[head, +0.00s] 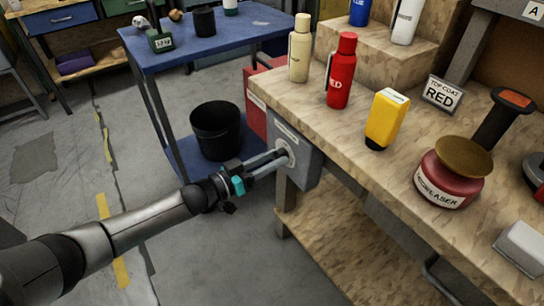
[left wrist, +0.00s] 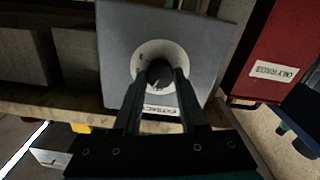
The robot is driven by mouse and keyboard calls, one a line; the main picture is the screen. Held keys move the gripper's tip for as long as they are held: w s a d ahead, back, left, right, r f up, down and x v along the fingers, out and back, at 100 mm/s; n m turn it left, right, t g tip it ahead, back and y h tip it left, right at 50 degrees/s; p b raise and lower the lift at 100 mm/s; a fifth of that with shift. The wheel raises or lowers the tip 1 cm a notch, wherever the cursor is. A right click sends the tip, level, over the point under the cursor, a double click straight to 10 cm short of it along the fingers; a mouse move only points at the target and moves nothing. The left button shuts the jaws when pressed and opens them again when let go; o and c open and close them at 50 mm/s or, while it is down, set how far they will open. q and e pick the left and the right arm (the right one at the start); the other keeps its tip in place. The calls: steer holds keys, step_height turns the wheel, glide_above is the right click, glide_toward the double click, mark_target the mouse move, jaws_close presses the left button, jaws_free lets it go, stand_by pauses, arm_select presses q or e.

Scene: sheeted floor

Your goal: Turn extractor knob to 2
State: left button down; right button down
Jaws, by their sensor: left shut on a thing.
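The extractor box (head: 300,154) is a grey box on the side of the wooden workbench, below its top. In the left wrist view the box face (left wrist: 118,40) carries a pale round dial (left wrist: 142,54) with a dark knob (left wrist: 158,72) at its middle, and a label (left wrist: 160,110) reading EXTRAC. My left gripper (head: 284,156) reaches the dial from the left, with its fingers (left wrist: 160,84) shut on the knob. The fingers hide part of the knob and dial, and I cannot read the setting. My right gripper is not in view.
The workbench top (head: 300,100) holds a cream bottle (head: 299,50), a red bottle (head: 341,72), a yellow bottle (head: 386,118) and a degreaser pot (head: 448,180). A blue cart (head: 190,52) with a black bin (head: 216,130) stands behind my left arm. A red box (head: 258,98) is beside the extractor box.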

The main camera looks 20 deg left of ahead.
arm_select(q)
steer(key=m, duration=0.2)
steer(key=shift+m, duration=0.4)
steer(key=m, duration=0.2)
steer(key=shift+m+p, duration=0.4)
steer(key=m, duration=0.3)
steer(key=shift+m, duration=1)
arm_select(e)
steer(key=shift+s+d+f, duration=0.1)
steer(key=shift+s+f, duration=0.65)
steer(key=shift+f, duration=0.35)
arm_select(q)
steer(key=shift+c, duration=2.2)
jaws_free()
